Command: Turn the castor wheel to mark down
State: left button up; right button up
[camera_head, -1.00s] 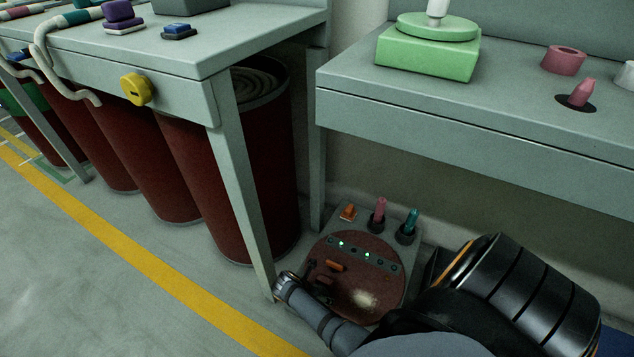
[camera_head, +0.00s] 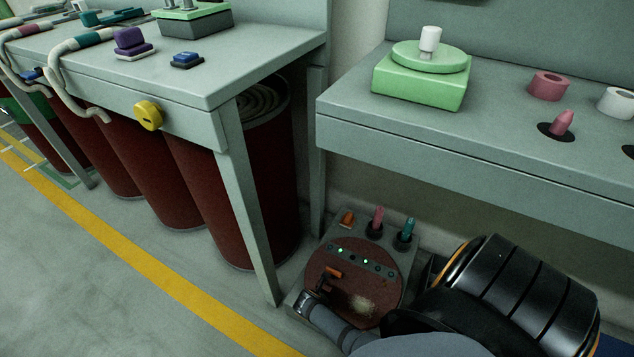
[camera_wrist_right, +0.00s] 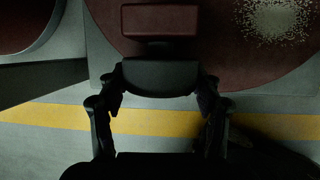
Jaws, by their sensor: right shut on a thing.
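A dark red disc (camera_head: 345,262) lies on a grey panel near the floor, under the gap between two tables. It carries a pale speckled patch (camera_head: 362,306), an orange block (camera_head: 332,272) and a row of small lights. I cannot tell for sure whether this disc is the castor wheel. My right gripper (camera_head: 318,289) is at the disc's left part. In the right wrist view my right gripper (camera_wrist_right: 158,82) is shut on a dark block (camera_wrist_right: 158,77) at the disc's edge, close to a reddish block (camera_wrist_right: 160,22). The pale patch (camera_wrist_right: 276,18) shows at top right. My left gripper is out of view.
A table leg (camera_head: 250,215) stands close to the panel's left. Dark red drums (camera_head: 268,170) stand under the left table (camera_head: 190,85). The right table (camera_head: 470,140) overhangs behind. Pink (camera_head: 376,220) and teal (camera_head: 405,232) pegs stand at the panel's back. Floor at left is open.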

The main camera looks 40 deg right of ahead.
jog(key=shift+m+t+y+p, duration=0.3)
jog(key=shift+t+y+p, duration=0.2)
jog(key=shift+t, duration=0.8)
jog(key=o, duration=1.2)
jog(key=shift+c, duration=0.2)
jog(key=v, duration=1.2)
jog(key=shift+s, duration=0.2)
jog(key=shift+d, duration=0.1)
